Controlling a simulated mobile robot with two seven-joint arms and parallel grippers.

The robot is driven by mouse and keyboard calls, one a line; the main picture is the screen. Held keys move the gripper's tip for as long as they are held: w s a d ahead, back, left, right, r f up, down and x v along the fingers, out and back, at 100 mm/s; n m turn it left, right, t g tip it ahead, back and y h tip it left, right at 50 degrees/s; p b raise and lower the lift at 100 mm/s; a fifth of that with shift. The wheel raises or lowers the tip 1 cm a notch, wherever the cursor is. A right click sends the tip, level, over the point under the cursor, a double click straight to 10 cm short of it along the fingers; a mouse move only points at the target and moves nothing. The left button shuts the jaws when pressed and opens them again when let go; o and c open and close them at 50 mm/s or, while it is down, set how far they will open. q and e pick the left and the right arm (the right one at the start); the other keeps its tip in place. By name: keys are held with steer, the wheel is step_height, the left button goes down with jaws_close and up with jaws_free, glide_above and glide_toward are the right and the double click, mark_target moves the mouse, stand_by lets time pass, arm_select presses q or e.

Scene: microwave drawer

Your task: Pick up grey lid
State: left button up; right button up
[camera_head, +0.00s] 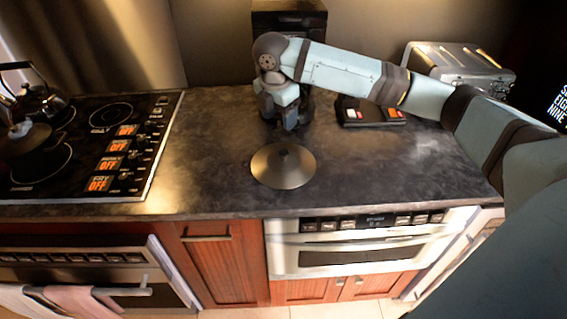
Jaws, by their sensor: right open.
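A round grey lid (283,168) lies on the dark countertop, near its front edge and above the built-in microwave drawer. It is a shallow cone, and a small knob seems to rise at its centre. My right arm comes in from the right, and its gripper (290,127) points down just behind and above the lid. The gripper is open and holds nothing. The fingertips look close to the lid's far rim; I cannot tell whether they touch it. My left gripper is not in the picture.
A stove (90,140) with a kettle (38,97) and a dark pot (27,143) is at the left. A black scale-like device (370,112) and a silver toaster (458,68) stand at the back right. A black appliance (288,17) stands behind my wrist. Counter beside the lid is clear.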

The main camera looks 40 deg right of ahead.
mark_target(284, 152)
steer(key=f, duration=0.4)
steer(key=d+f, duration=0.1)
steer(key=f, duration=0.8)
steer(key=shift+w+d+f, duration=0.1)
steer(key=shift+d+f, duration=0.05)
steer(key=shift+d, duration=0.05)
jaws_close()
